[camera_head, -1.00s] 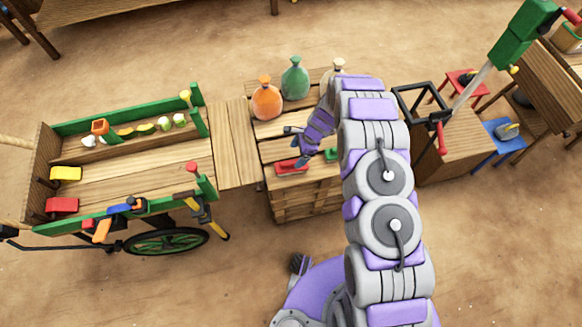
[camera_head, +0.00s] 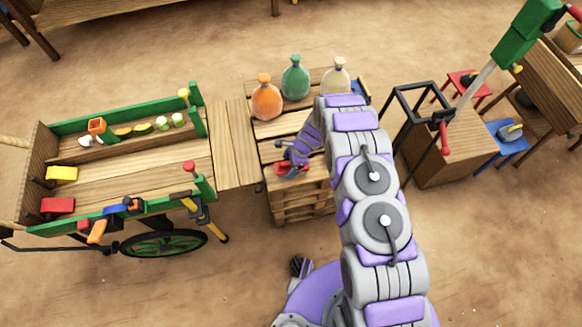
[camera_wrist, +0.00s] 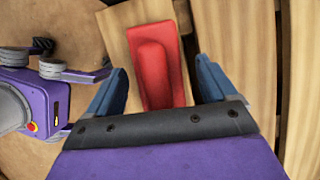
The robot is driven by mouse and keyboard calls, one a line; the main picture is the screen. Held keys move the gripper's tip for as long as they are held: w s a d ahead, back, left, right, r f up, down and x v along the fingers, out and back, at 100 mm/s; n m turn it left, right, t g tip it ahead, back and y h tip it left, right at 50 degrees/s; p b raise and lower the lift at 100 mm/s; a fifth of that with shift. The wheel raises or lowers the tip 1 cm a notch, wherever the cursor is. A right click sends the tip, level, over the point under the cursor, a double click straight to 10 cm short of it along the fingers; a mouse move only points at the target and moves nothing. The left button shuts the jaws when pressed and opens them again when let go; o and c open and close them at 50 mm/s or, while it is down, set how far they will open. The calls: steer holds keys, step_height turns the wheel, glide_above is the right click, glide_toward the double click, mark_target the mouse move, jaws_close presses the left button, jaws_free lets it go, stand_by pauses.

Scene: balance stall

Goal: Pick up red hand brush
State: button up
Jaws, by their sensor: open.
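The red hand brush (camera_wrist: 157,62) lies on the wooden crate top and fills the middle of the wrist view. In the head view the red brush (camera_head: 283,169) shows near the crate's front left corner, partly hidden by my gripper (camera_head: 288,155). In the wrist view my gripper (camera_wrist: 162,92) is open. Its two blue fingers stand to the left and right of the brush's near end, with gaps on both sides. The brush does not look gripped. I cannot tell how high the fingers are above the crate.
Orange (camera_head: 266,101), green (camera_head: 295,79) and beige (camera_head: 337,77) sacks stand at the back of the slatted crate (camera_head: 275,128). A green-edged cart (camera_head: 160,165) is at left. A black frame (camera_head: 417,88) on a wooden box stands at right.

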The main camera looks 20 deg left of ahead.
steer(key=shift+d, duration=0.1)
steer(key=shift+f, duration=0.2)
stand_by(0.4)
steer(key=c, duration=1.2)
steer(key=shift+o, duration=0.2)
steer(key=shift+r, duration=0.1)
steer(key=r, duration=0.2)
steer(key=r+p, duration=0.1)
steer(key=r, duration=0.1)
steer(key=shift+s+r+p, duration=0.2)
steer(key=shift+r+p, duration=0.05)
steer(key=shift+p, duration=0.05)
steer(key=s+d, duration=0.3)
steer(key=s, duration=0.4)
steer(key=s+d, duration=0.3)
steer(key=s, duration=0.4)
steer(key=shift+s+r, duration=0.2)
steer(key=shift+r, duration=0.2)
steer(key=shift+d, duration=0.1)
